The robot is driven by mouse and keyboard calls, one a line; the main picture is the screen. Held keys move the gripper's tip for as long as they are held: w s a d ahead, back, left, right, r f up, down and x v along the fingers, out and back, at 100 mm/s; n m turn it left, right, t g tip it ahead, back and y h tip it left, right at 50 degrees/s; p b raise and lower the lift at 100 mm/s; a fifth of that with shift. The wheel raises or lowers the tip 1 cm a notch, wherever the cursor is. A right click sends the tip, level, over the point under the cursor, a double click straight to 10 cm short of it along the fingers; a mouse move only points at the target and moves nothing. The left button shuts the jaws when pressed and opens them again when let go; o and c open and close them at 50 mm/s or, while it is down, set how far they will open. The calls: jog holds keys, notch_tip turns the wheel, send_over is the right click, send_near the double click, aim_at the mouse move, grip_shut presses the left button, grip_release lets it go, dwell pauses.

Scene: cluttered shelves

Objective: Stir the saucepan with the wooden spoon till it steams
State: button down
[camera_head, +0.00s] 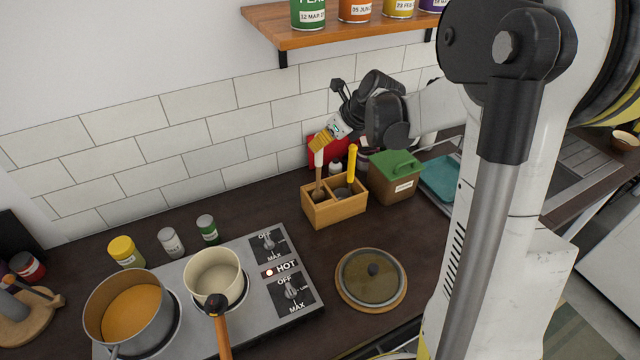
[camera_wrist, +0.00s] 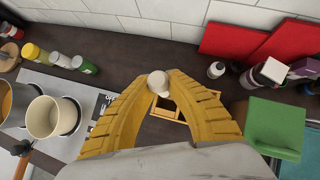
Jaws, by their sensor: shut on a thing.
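My gripper (camera_head: 322,148) is over the wooden utensil caddy (camera_head: 338,214), its yellow fingers shut on the pale top end of an upright utensil, which looks like the wooden spoon (camera_head: 318,174). In the wrist view, the round pale end (camera_wrist: 158,82) shows between the fingertips. The utensil's lower end is hidden in the caddy's left compartment. A grey saucepan (camera_head: 103,286) with orange contents is on the hob's left burner. A cream pan (camera_head: 213,263) with a wooden handle is beside it, apparently empty. I see no steam.
A yellow-handled utensil (camera_head: 351,160) stands in the caddy's right part. A green-lidded box (camera_head: 394,182) is close right. A glass lid (camera_head: 369,278) lies on the front counter. Several small jars (camera_head: 171,242) line the hob's back. The hob (camera_head: 262,318) shows HOT. A shelf (camera_head: 335,27) hangs above.

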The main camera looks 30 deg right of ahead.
jog(key=shift+r+p, duration=1.6)
jog(key=shift+r, duration=1)
